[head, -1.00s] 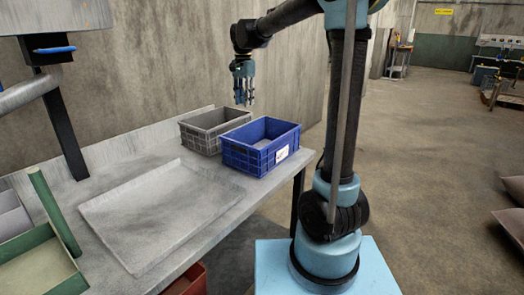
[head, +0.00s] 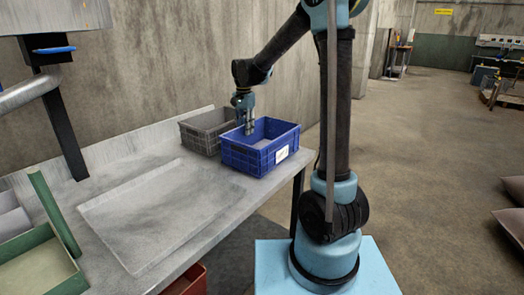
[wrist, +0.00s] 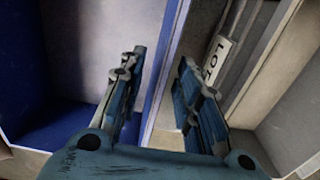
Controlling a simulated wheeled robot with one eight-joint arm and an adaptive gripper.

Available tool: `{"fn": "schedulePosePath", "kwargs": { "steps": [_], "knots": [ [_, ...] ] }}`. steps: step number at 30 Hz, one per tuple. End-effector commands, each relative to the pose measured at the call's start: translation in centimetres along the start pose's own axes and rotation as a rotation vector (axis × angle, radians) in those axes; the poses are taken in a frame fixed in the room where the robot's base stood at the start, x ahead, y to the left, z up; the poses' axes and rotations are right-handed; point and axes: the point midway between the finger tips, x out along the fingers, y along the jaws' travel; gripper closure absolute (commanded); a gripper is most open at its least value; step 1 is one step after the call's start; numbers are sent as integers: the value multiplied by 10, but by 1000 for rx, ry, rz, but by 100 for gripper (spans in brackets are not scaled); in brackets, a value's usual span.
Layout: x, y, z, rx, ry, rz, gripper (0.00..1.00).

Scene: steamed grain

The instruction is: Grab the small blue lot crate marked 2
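The blue crate (head: 245,160) stands on the grey table near its right end, with a white label (head: 281,154) on its right-hand side; its number is too small to read. My gripper (head: 249,128) is at the crate's far left rim, pointing down. In the wrist view my gripper (wrist: 160,72) is open, with one finger over the blue crate's inside (wrist: 75,65) and the other over the gap beside the grey crate. The blue crate's wall (wrist: 168,55) runs between the two fingers, without clear contact.
A grey crate (head: 199,141) stands close behind the blue one; its LOT label (wrist: 215,58) shows in the wrist view. A shallow grey tray (head: 150,215) lies on the table, with a green bin (head: 35,255) at the left. A concrete wall (head: 175,55) rises behind.

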Motion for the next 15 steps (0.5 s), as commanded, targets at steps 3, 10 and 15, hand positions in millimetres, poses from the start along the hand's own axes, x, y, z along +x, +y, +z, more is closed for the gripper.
{"fn": "schedulePosePath", "kwargs": {
  "steps": [3,10,15],
  "knots": [
    [17,-1,0,0,0,0,69],
    [41,-1,0,0,0,0,69],
    [44,-1,0,0,0,0,69]
  ]
}}
